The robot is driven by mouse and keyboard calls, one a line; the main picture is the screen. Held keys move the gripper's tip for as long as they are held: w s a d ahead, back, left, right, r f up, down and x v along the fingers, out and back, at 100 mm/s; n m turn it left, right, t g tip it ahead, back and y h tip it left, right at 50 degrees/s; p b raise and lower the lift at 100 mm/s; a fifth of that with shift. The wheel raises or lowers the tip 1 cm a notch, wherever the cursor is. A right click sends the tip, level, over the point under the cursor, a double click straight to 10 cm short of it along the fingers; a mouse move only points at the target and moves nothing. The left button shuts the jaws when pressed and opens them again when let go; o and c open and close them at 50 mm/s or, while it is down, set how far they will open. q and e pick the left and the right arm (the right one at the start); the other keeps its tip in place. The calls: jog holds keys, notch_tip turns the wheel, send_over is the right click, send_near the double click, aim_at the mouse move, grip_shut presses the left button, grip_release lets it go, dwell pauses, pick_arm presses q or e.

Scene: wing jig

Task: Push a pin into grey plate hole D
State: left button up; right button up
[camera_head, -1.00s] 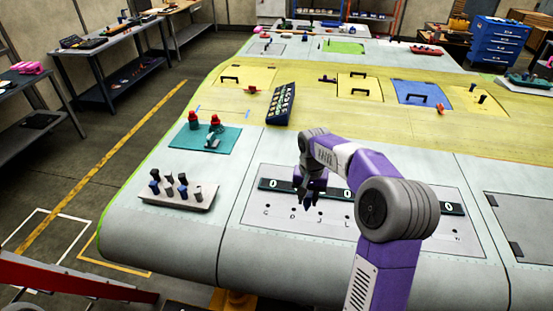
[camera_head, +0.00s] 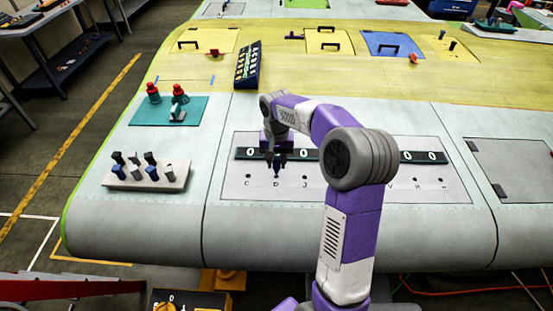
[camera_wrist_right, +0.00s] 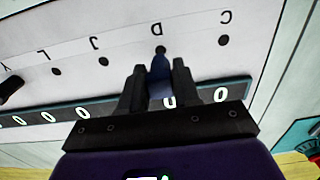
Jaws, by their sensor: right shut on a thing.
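My right gripper (camera_head: 277,160) is over the grey plate (camera_head: 300,196), pointing down, its fingers shut on a blue pin (camera_head: 277,172). In the right wrist view the pin (camera_wrist_right: 160,68) stands between the two fingers (camera_wrist_right: 158,85), its tip at hole D (camera_wrist_right: 160,50). The tip appears to meet the hole; I cannot tell how deep it is. Hole C (camera_wrist_right: 224,40) and hole J (camera_wrist_right: 104,61) are empty on either side. A light grey rack (camera_head: 150,178) at the left holds several dark, blue and grey pins. My left gripper is not in view.
A black strip with white digits (camera_head: 405,157) runs along the plate behind the holes. A teal mat (camera_head: 150,113) carries red-topped items. A dark tilted panel (camera_head: 247,68) stands behind my arm. A dark object (camera_wrist_right: 10,88) lies near hole Y in the wrist view.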

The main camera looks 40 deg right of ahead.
aim_at(276, 168)
jog(key=shift+w+f, duration=0.1)
jog(key=shift+f, duration=0.35)
dwell(0.5)
jog(key=shift+f+b, duration=1.05)
jog(key=shift+f, duration=0.35)
jog(key=o, duration=1.1)
